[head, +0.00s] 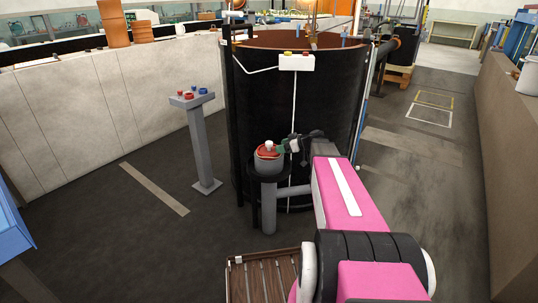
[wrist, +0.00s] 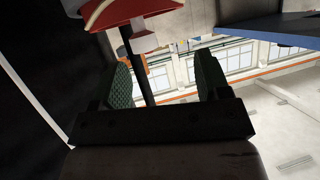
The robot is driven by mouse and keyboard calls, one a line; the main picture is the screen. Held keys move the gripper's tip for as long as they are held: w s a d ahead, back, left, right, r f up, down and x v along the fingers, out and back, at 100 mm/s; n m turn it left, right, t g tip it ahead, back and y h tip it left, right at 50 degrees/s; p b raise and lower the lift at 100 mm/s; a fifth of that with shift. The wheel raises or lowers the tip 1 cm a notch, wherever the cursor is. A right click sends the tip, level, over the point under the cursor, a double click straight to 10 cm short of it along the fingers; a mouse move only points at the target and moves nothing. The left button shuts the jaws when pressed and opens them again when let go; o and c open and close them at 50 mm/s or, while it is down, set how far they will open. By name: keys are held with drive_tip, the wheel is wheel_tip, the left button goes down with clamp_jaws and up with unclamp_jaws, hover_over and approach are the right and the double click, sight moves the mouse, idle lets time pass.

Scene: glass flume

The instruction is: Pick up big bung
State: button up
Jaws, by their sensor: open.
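The big bung (head: 268,152), a red disc with a pale knob on top, sits on a round grey stand in front of the black tank. In the wrist view the red bung (wrist: 125,12) and its pale knob (wrist: 143,42) show at the top, cut off by the frame edge. My gripper (head: 288,146) is just right of the bung in the head view. In the wrist view its green-padded fingers (wrist: 163,80) are apart, with the knob beyond their tips, toward the left finger. Nothing is held.
The large black tank (head: 300,110) stands close behind the bung. A grey post (head: 202,150) with small red and blue pieces on top stands to the left. A slatted wooden surface (head: 262,278) lies at the front. Open floor (head: 120,225) lies left, with a clear aisle right.

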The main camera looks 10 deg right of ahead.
sight(271, 142)
drive_tip(key=shift+n+t, duration=0.3)
drive_tip(key=shift+t, duration=0.1)
drive_tip(key=w+a, duration=0.2)
drive_tip(key=w, duration=0.1)
drive_tip(key=w+a, duration=0.1)
drive_tip(key=shift+w+f, duration=0.25)
drive_tip(key=shift+f, duration=0.15)
drive_tip(key=shift+r+x, duration=0.15)
drive_tip(key=shift+x, duration=1.2)
drive_tip(key=shift+r+x, duration=0.15)
drive_tip(key=shift+x, duration=1.15)
drive_tip(key=shift+w, duration=0.2)
clamp_jaws()
